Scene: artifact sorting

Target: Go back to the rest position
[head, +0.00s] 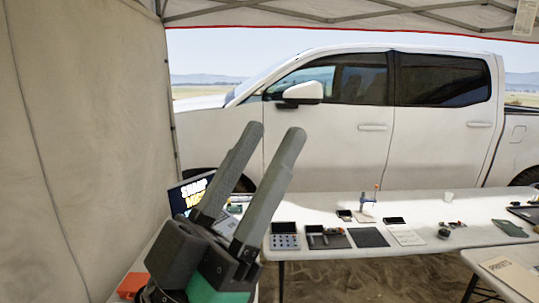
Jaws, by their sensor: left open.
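My left gripper (275,133) is large in the middle-left of the head view, raised in front of the table. Its two long grey fingers point up and slightly right. They stand apart with nothing between them, so it is open and empty. My right gripper does not show in this view.
A white table (300,206) runs across behind the gripper, with trays, dark mats and small items on it. A laptop (177,197) is partly hidden behind the gripper. A second table (490,262) stands at the lower right. A white truck (350,150) and a tent wall (80,130) enclose the space.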

